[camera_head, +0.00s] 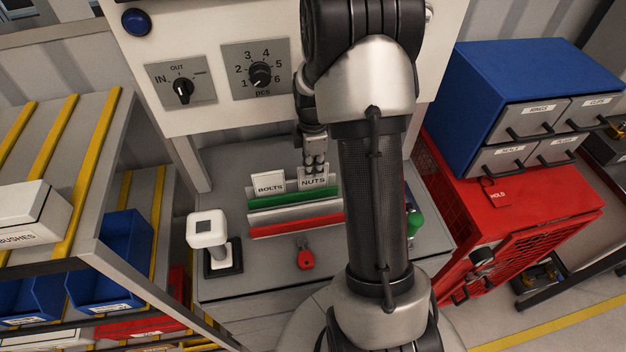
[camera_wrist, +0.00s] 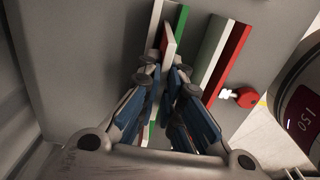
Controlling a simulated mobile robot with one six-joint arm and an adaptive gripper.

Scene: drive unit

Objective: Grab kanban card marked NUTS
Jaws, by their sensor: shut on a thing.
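The kanban card marked NUTS (camera_head: 314,182) is a white card standing upright in the rack (camera_head: 290,203), which has green, white and red strips. My gripper (camera_head: 315,163) is at the card's top edge, coming down from above. In the wrist view the fingers (camera_wrist: 165,75) are shut on the thin card (camera_wrist: 168,38), seen nearly edge-on. The card's lower part is hidden by the green strip. The card marked BOLTS (camera_head: 269,184) stands just left of it in the same rack.
A panel with two knobs (camera_head: 222,78) rises behind. A red cabinet (camera_head: 520,225) stands right, shelves with blue bins (camera_head: 115,260) left.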

